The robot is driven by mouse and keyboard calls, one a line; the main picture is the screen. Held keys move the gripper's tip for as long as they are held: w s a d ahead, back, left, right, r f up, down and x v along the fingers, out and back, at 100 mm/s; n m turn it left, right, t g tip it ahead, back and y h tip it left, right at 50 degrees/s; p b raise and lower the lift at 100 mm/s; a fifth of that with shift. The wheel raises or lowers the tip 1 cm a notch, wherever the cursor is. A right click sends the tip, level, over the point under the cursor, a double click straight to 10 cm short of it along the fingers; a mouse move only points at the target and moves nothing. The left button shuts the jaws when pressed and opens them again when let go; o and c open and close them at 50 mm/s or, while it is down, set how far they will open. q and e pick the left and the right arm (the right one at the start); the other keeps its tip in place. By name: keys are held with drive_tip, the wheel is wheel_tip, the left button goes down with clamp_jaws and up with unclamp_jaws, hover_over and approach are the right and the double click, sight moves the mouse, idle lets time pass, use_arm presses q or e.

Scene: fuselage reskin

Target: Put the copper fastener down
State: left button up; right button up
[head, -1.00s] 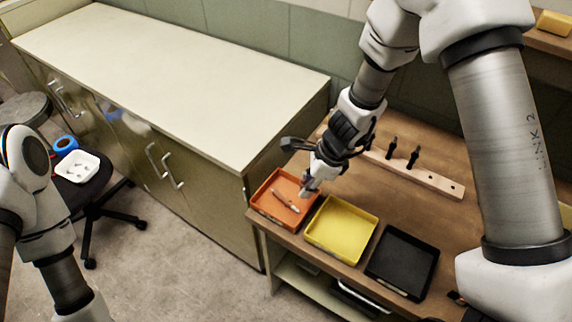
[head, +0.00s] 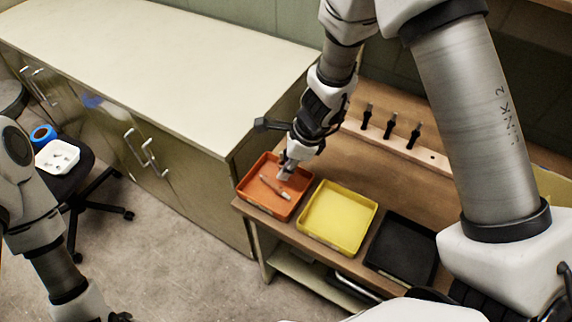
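The orange tray (head: 243,188) stands at the left end of the wooden bench. A small slim piece (head: 273,187), pale with a reddish-brown part, lies in it; I cannot tell whether it is the copper fastener. My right gripper (head: 285,174) points down over the back of the orange tray, just behind that piece. Its fingertips are small and pale here, so I cannot tell whether they are open or hold anything.
A yellow tray (head: 338,216) and a black tray (head: 402,250) stand to the right of the orange one. Behind them is a wooden strip (head: 375,142) with three black upright pieces. A long cabinet (head: 160,70) adjoins at left. A white tray (head: 57,157) and blue ring sit on a stool.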

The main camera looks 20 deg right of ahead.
drive_tip(key=shift+o, duration=1)
drive_tip(key=shift+w+d, duration=0.1)
drive_tip(key=shift+d, duration=0.05)
drive_tip(key=shift+r+p, duration=0.35)
drive_tip(key=shift+p, duration=0.05)
drive_tip(key=p+v, duration=0.5)
drive_tip(key=v, duration=0.6)
drive_tip(key=shift+d+r, duration=0.15)
drive_tip(key=shift+r, duration=0.15)
